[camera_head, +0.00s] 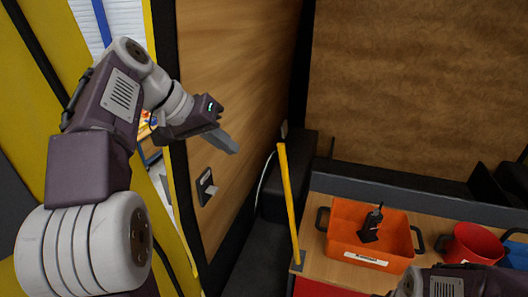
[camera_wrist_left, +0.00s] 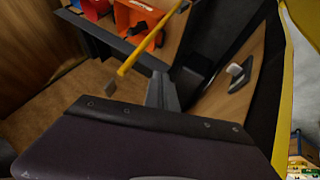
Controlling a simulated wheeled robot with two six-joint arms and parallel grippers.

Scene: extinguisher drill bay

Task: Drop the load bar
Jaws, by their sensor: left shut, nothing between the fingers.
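A long yellow bar (camera_head: 289,200), which I take to be the load bar, stands nearly upright at the left edge of the wooden table. Its lower end is by a small grey fitting at the table corner. The bar also shows slanting across the top of the left wrist view (camera_wrist_left: 150,46). My left gripper (camera_head: 230,146) is shut and empty, in the air left of the bar's upper end and apart from it. Its fingers also show in the left wrist view (camera_wrist_left: 163,93). My right gripper is not seen; only part of my right arm shows at lower right.
An orange bin (camera_head: 345,219) with a black object (camera_head: 372,224) inside and a red bucket (camera_head: 478,246) stand on the table (camera_head: 318,264). A dark gap separates panel and table.

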